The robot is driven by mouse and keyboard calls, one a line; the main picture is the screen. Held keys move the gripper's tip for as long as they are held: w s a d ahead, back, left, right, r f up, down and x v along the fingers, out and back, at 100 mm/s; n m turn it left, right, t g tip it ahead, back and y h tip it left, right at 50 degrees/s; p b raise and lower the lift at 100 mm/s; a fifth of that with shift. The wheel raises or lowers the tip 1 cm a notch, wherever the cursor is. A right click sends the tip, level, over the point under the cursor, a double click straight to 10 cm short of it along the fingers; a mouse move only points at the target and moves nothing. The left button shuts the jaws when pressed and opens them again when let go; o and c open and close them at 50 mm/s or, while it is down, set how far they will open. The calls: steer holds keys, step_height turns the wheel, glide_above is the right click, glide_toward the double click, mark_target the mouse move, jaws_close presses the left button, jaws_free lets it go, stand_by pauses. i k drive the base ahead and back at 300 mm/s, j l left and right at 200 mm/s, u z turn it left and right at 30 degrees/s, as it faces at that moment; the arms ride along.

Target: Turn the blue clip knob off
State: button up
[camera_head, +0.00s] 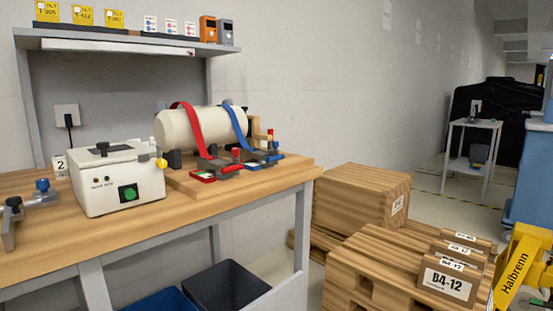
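A cream cylinder (180,127) lies on a wooden board on the workbench. A red strap (190,124) and a blue strap (236,122) pass over it. The blue strap runs down to a blue clip (262,155) at the board's right. A small dark blue knob (275,146) shows at this clip, with a red-topped part just above it. The knob's setting is too small to read. The red strap ends at a red clip (203,176) with a red knob (236,153). Another blue knob (42,184) sits on a grey clamp at the bench's left. My gripper is out of view.
A white box (115,182) with a green switch and a yellow knob stands left of the board. A shelf (122,45) overhangs the bench (235,203). Wooden crates (362,195) stand right of it, and a yellow part (520,265) is at lower right.

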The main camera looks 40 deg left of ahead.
mark_target(275, 144)
steer(key=u, duration=1.8)
steer(key=i+l, duration=0.45)
steer(key=l, duration=0.2)
steer(key=i+u, duration=0.05)
